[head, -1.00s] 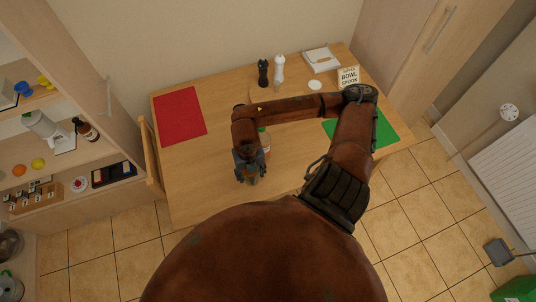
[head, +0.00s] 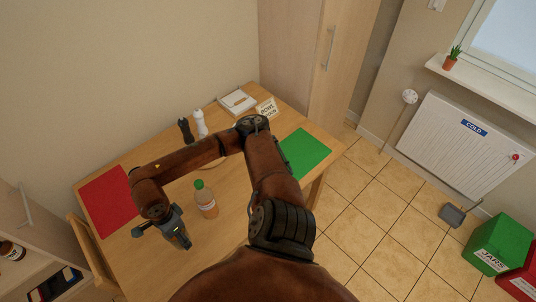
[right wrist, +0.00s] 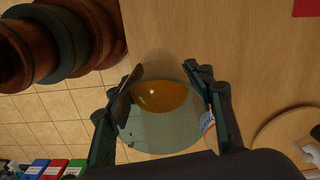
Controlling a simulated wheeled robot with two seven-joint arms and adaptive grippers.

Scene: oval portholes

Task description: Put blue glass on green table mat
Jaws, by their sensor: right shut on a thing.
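My right gripper (head: 178,232) is over the near part of the wooden table, left of the bottle. In the right wrist view the gripper (right wrist: 162,78) is shut on a translucent, pale bluish-green glass (right wrist: 150,138) with orange liquid showing in it. The glass sits between the two fingers; in the head view the gripper mostly hides it. I cannot tell whether it touches the table. The green table mat (head: 308,152) lies at the table's right end, partly covered by my right arm, with nothing visible on it. My left gripper is not in view.
A bottle with a green cap (head: 207,202) stands close to the gripper. A red mat (head: 110,203) lies at the left end. Dark (head: 185,130) and white (head: 200,124) mills, a white napkin holder (head: 238,101) and a small sign (head: 267,108) stand at the back.

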